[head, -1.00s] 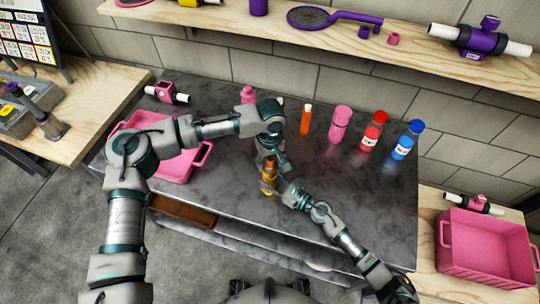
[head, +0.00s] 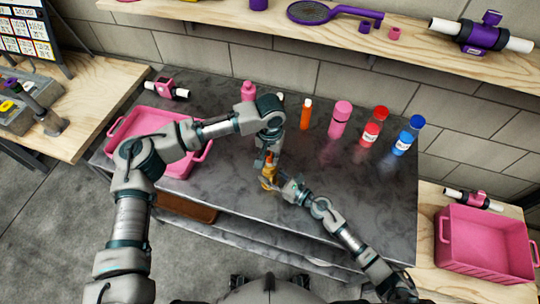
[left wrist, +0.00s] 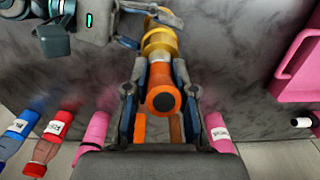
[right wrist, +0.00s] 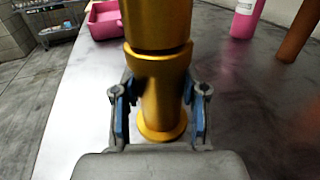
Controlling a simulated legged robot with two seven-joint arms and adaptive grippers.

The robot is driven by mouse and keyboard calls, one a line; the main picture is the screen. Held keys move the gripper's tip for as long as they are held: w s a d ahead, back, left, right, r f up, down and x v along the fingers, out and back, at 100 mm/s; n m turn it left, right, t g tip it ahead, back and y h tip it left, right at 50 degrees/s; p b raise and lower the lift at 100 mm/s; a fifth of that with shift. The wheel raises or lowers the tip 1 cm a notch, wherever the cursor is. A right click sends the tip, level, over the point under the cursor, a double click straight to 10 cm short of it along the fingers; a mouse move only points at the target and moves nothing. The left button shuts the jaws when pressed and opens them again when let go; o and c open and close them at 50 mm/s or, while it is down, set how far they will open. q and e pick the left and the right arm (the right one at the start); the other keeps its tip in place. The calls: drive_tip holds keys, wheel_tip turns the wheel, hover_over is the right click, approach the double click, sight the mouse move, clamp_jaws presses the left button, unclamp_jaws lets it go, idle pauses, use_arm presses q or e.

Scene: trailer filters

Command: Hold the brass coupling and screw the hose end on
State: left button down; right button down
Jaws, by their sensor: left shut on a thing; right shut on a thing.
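The brass coupling (head: 268,182) stands upright above the middle of the dark table. My right gripper (right wrist: 160,112) is shut around the coupling's narrower body (right wrist: 160,98), between its wide upper part and its flared bottom. The orange hose end (left wrist: 161,76), with a dark round tip, is between the fingers of my left gripper (left wrist: 160,98), which is shut on it. The hose end lines up with the coupling (left wrist: 158,40) and meets it in the left wrist view. Whether the threads are engaged is hidden. My left gripper (head: 268,150) is above my right gripper (head: 276,184) in the head view.
A pink crate (head: 197,166) is on the table's left, behind my left arm. Pink, orange, red and blue bottles stand along the back. A second pink crate (head: 487,262) is at the right.

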use_arm(q)
drive_tip(key=m, duration=0.5)
drive_tip(key=shift+f+m, duration=0.1)
drive_tip(key=shift+m, duration=0.2)
drive_tip(key=m, duration=1)
drive_tip(key=shift+m, duration=0.3)
use_arm(e)
drive_tip(key=shift+s, duration=0.1)
use_arm(q)
drive_tip(key=m, duration=0.6)
drive_tip(key=shift+w+m, duration=0.15)
drive_tip(key=shift+m, duration=0.15)
use_arm(e)
drive_tip(key=shift+a, duration=0.1)
use_arm(q)
drive_tip(key=c, duration=0.9)
unclamp_jaws()
wheel_tip(320, 180, up, 12)
